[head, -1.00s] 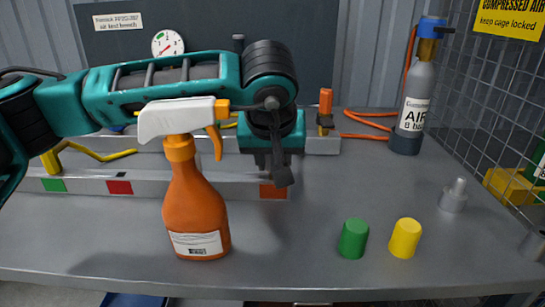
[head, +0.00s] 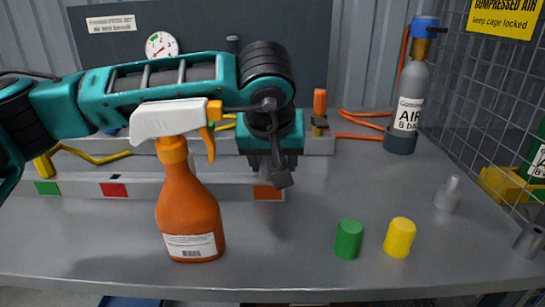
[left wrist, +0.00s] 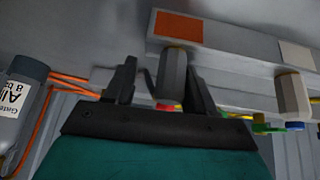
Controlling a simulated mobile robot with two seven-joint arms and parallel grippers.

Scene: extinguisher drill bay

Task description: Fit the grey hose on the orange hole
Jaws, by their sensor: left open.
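My left gripper (head: 268,168) hangs over the workbench above the orange square mark (head: 268,192) on the front rail; the spray bottle and my arm hide part of the area. In the left wrist view its two fingers (left wrist: 160,85) stand apart. A grey faceted fitting (left wrist: 173,72) shows between them, close to the orange mark (left wrist: 178,28); I cannot tell whether it is the hose end or whether the fingers touch it. The orange hole itself is not clearly visible. My right gripper is not in view.
An orange spray bottle (head: 188,215) stands in front of my left arm. Green (head: 348,239) and yellow (head: 399,237) caps, a grey fitting (head: 449,195) and an air cylinder (head: 407,105) stand on the right. A mesh cage (head: 485,110) borders the bench.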

